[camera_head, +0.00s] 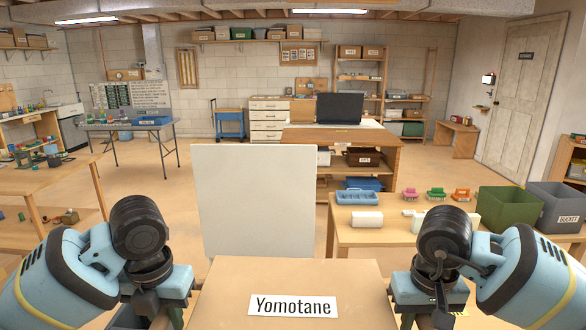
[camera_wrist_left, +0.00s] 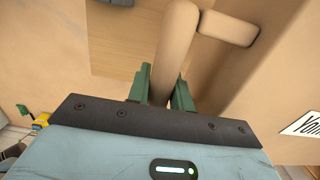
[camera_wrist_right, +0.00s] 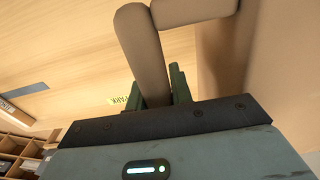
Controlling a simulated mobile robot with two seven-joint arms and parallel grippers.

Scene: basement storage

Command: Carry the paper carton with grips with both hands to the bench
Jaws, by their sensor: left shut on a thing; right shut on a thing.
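The paper carton (camera_head: 230,285) is a brown box labelled "Yomotane", close in front of me at the bottom of the head view. Its left grip (camera_wrist_left: 172,50) is a tan rounded bar; my left gripper (camera_wrist_left: 163,85) is shut on it. Its right grip (camera_wrist_right: 143,50) is similar; my right gripper (camera_wrist_right: 160,88) is shut on it. In the head view the left gripper (camera_head: 150,300) and right gripper (camera_head: 437,300) flank the carton. Its underside is hidden. A low wooden bench (camera_head: 455,136) stands by the right wall; several other worktops are also in view.
A white upright panel (camera_head: 255,200) stands just beyond the carton. A table (camera_head: 400,236) at the right bears brushes, a blue caddy and bins (camera_head: 505,215). A wooden worktop (camera_head: 60,180) is at left. Open floor (camera_head: 190,165) lies at middle left.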

